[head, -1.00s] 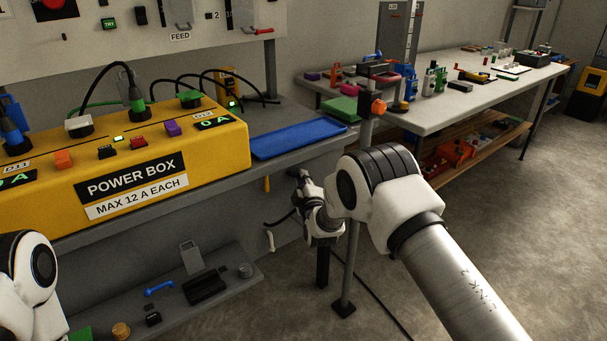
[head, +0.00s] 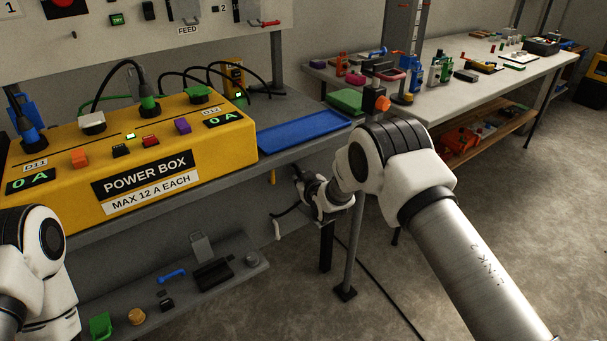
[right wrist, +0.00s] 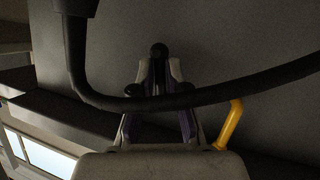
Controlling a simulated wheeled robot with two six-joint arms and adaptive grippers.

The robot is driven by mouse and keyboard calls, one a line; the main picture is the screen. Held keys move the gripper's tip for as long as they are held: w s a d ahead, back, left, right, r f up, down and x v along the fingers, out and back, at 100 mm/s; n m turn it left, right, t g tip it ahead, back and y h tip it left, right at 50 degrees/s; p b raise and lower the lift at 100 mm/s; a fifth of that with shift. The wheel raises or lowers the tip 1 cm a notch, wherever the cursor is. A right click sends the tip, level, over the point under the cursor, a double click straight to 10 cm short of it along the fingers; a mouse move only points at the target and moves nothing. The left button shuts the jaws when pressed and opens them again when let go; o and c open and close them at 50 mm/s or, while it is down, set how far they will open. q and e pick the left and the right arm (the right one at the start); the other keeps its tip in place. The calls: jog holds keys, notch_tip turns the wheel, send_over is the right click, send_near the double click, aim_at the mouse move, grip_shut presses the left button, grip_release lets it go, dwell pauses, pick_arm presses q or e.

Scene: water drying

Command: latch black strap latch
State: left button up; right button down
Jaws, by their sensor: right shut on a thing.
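My right gripper (right wrist: 158,75) is shut on a black round-ended piece (right wrist: 158,50) that shows between and just beyond its fingertips. This piece may be the black strap latch; its full shape is hidden by the fingers. A thick black cable (right wrist: 215,97) crosses in front of the fingers in the right wrist view. In the head view my right gripper (head: 300,174) is small and partly hidden by its own arm, by the bench front below the blue tray. My left gripper is out of view; only part of my left arm shows at the left edge.
A yellow handle (right wrist: 231,124) hangs right of the fingers in the wrist view. The yellow power box (head: 125,165) and blue tray (head: 300,133) stand on the bench. A lower shelf (head: 215,285) holds small parts. A grey post (head: 353,250) stands beside my right arm.

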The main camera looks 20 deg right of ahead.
jog(key=shift+s+a+m+g+y+p, duration=0.1)
jog(key=shift+a+m+g+y+p, duration=0.15)
jog(key=shift+m+g+y+p, duration=0.4)
jog(key=shift+m, duration=0.25)
jog(key=c, duration=1.2)
grip_release()
jog(key=shift+a, duration=0.1)
jog(key=v, duration=1.2)
jog(key=shift+s+f, duration=0.1)
jog(key=shift+f, duration=0.1)
